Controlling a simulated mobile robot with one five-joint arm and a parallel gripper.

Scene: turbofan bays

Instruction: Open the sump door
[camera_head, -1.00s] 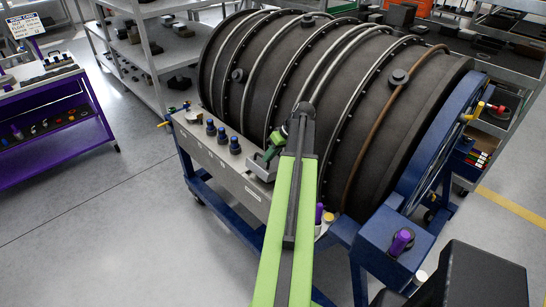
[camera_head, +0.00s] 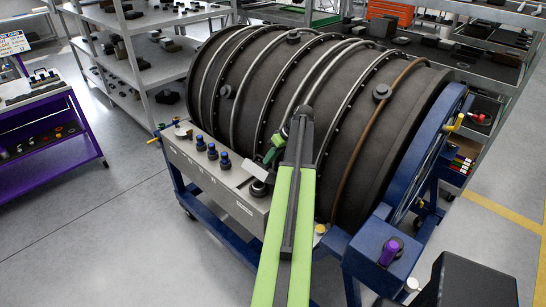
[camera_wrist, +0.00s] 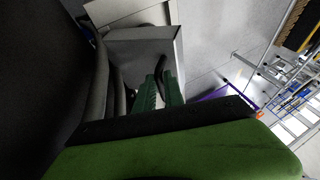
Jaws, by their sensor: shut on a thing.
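The sump door (camera_head: 256,169) is a small light-grey flap on the top of the grey box (camera_head: 215,179) along the engine's front side. It stands tilted up, and a dark round fitting (camera_head: 259,188) shows just below it. My green gripper (camera_head: 274,150) is at the door's upper edge, beside the engine casing, with its fingers partly hidden by my arm. In the wrist view the green fingers (camera_wrist: 160,92) are close together at a dark curved piece by the grey panel (camera_wrist: 145,50). I take them to be shut on the door's handle; the grip itself is dim.
The dark ribbed engine casing (camera_head: 335,120) fills the space right behind my gripper. Several blue-topped knobs (camera_head: 212,151) stand on the box to the left. A purple cart (camera_head: 45,130) stands at the left; the floor between is clear.

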